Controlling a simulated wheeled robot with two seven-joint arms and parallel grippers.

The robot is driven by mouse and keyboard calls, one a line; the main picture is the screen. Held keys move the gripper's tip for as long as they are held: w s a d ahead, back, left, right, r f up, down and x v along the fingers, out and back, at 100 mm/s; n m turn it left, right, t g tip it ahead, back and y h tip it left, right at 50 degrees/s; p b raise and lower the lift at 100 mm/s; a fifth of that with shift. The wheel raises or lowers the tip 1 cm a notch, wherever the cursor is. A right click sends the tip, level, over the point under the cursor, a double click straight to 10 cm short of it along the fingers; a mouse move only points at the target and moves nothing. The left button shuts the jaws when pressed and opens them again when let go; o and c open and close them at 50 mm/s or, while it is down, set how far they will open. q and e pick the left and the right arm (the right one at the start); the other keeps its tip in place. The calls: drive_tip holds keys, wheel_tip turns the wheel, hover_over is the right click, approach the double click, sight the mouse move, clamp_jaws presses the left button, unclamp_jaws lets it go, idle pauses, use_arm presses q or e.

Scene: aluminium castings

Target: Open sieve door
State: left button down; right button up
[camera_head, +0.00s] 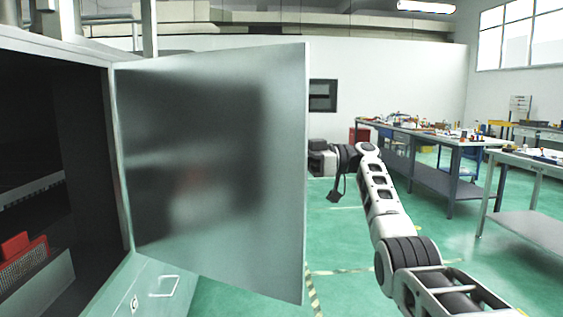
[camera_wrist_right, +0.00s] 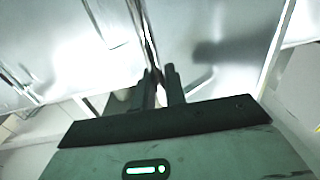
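The sieve door (camera_head: 215,165) is a grey metal panel, hinged at the left on the sieve cabinet (camera_head: 125,285). It stands swung wide open, and the dark inside of the cabinet shows. My right arm reaches in from the right, and its wrist end is just right of the door's free edge. The fingertips do not show in the head view, apparently hidden behind the door. In the right wrist view, my right gripper (camera_wrist_right: 160,75) has its two dark fingers a little apart, near pale metal panels and a narrow vertical seam. Nothing clearly sits between them. My left gripper is not in view.
A red part (camera_head: 20,252) lies inside the cabinet at lower left. A closed lower panel has a handle (camera_head: 165,286). Workbenches (camera_head: 435,142) with small items stand at the right.

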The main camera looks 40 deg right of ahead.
drive_tip(key=o, duration=0.3)
drive_tip(key=shift+w+a+f, duration=0.1)
drive_tip(key=shift+w+a, duration=0.1)
drive_tip(key=shift+o, duration=0.2)
drive_tip(key=shift+s+d, duration=0.1)
